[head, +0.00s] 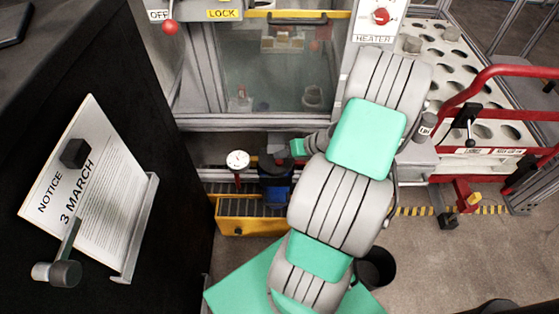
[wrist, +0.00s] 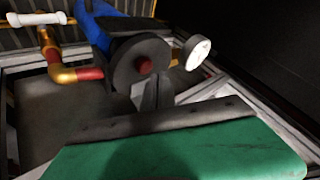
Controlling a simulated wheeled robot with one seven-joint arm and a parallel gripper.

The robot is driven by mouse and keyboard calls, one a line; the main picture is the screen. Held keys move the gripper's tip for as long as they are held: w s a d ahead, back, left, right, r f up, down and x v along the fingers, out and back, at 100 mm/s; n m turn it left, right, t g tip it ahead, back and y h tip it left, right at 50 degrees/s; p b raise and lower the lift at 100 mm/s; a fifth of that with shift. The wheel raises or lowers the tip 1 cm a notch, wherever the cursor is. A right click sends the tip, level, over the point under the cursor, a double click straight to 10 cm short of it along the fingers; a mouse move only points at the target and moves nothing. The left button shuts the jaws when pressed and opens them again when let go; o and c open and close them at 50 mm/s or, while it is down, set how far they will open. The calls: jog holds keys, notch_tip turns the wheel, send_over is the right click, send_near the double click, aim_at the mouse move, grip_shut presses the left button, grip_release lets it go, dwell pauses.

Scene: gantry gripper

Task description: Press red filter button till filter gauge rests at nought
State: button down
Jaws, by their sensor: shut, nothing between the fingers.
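The red filter button (wrist: 145,65) sits in the middle of a dark round cap on the blue filter housing (wrist: 110,35) in the wrist view. The filter gauge (wrist: 198,52) is a round white dial just right of the cap, seen at an angle. In the head view the gauge (head: 237,160) faces up beside the blue housing (head: 275,185); its needle is too small to read. My gripper (wrist: 155,80) is shut and empty, its fingertips just below the button in the picture. I cannot tell whether they touch it. In the head view my arm hides most of the gripper.
Brass and red pipework (wrist: 75,73) runs left of the filter. A yellow tray (head: 245,222) lies below it in the head view. A glass-fronted cabinet (head: 275,75) stands behind. A black panel with a notice (head: 90,190) is at left, a red-railed rack (head: 490,75) at right.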

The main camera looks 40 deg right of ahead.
aim_at(282, 162)
jog(key=shift+f, duration=0.1)
jog(key=shift+f+b, duration=0.3)
jog(key=shift+b, duration=0.05)
jog(key=shift+f+b, duration=0.4)
jog(key=shift+f, duration=0.15)
dwell(0.8)
jog(key=shift+r, duration=0.15)
jog(key=shift+r+p, duration=0.75)
jog(key=shift+r, duration=0.05)
notch_tip(282, 162, up, 5)
jog(key=p, duration=0.4)
jog(key=shift+r, duration=0.1)
dwell(0.4)
